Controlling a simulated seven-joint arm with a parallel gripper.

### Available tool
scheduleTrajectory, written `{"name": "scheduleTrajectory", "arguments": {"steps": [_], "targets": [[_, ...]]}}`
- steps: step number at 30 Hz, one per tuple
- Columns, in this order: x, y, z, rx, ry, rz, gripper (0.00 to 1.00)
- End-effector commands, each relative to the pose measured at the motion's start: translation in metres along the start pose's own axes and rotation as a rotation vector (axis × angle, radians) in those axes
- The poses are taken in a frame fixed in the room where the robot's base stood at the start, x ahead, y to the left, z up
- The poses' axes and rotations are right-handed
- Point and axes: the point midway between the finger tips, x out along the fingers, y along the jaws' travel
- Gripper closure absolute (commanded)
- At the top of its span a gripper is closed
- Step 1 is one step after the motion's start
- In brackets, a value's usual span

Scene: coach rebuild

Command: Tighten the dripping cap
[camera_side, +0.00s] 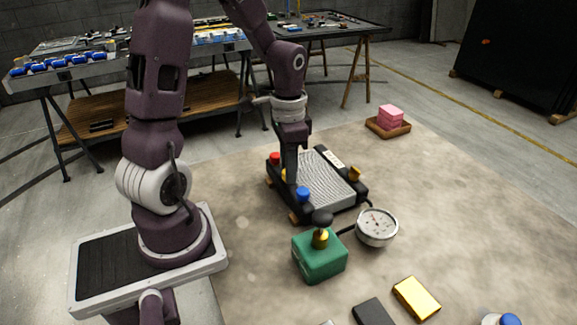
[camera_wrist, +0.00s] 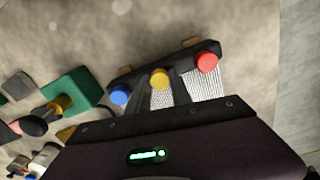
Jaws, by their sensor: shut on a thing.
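A dark-framed radiator (camera_side: 325,180) with a grey finned core lies on the mat. Along its near-left edge are a red cap (camera_side: 274,158), a yellow cap (camera_wrist: 159,78) and a blue cap (camera_side: 303,194). The wrist view shows the yellow cap between the blue cap (camera_wrist: 119,95) and the red cap (camera_wrist: 206,62). My gripper (camera_side: 290,180) points down at this edge, shut on the yellow middle cap, which its fingers mostly hide in the side view. I cannot make out any drip.
A green block (camera_side: 320,258) with a brass neck and black knob stands in front, beside a round gauge (camera_side: 377,226). A gold block (camera_side: 416,297) and dark block (camera_side: 373,312) lie nearer. A pink block sits in a brown tray (camera_side: 388,128) behind. The right mat is clear.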

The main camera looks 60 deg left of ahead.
Motion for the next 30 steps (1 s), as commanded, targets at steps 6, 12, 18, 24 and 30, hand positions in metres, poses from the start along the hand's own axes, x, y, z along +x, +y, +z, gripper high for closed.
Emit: {"name": "scheduleTrajectory", "arguments": {"steps": [6,12,18,24,30], "targets": [[-0.0009,-0.0004,-0.0012,0.058,0.004,-0.002,1.0],[-0.0009,-0.0005,-0.0012,0.077,0.004,-0.002,1.0],[-0.0009,-0.0005,-0.0013,0.078,0.004,-0.003,1.0],[-0.0009,-0.0004,-0.0012,0.078,0.004,-0.003,0.62],[-0.0004,-0.0002,-0.0007,0.078,0.002,-0.001,0.52]]}}
